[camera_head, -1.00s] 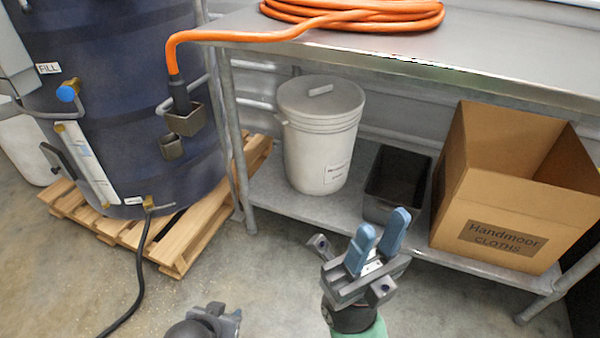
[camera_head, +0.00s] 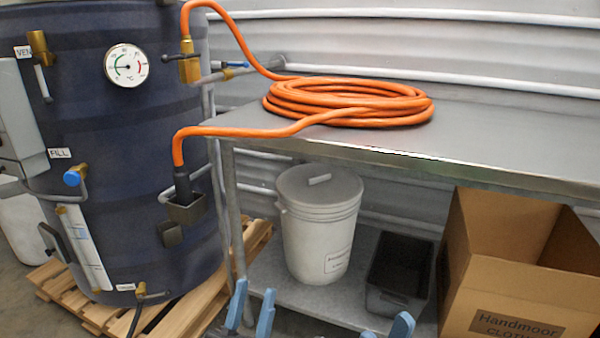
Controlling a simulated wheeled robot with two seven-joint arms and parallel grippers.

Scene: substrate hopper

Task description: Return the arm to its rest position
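My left gripper (camera_head: 252,308) shows at the bottom edge as two blue fingertips with a gap between them, so it is open, and nothing shows between the tips. My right gripper (camera_head: 386,330) shows at the bottom edge, right of centre, as two blue fingertips set apart; it looks open and empty. The rest of both grippers and both arms are below the picture. Both sets of fingertips appear in front of the lower shelf.
A steel bench (camera_head: 480,150) carries a coiled orange hose (camera_head: 350,115). Its lower shelf holds a lidded white bucket (camera_head: 318,240), a dark tub (camera_head: 400,275) and an open cardboard box (camera_head: 510,290). A dark blue tank (camera_head: 110,110) stands on a wooden pallet (camera_head: 205,300) at left.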

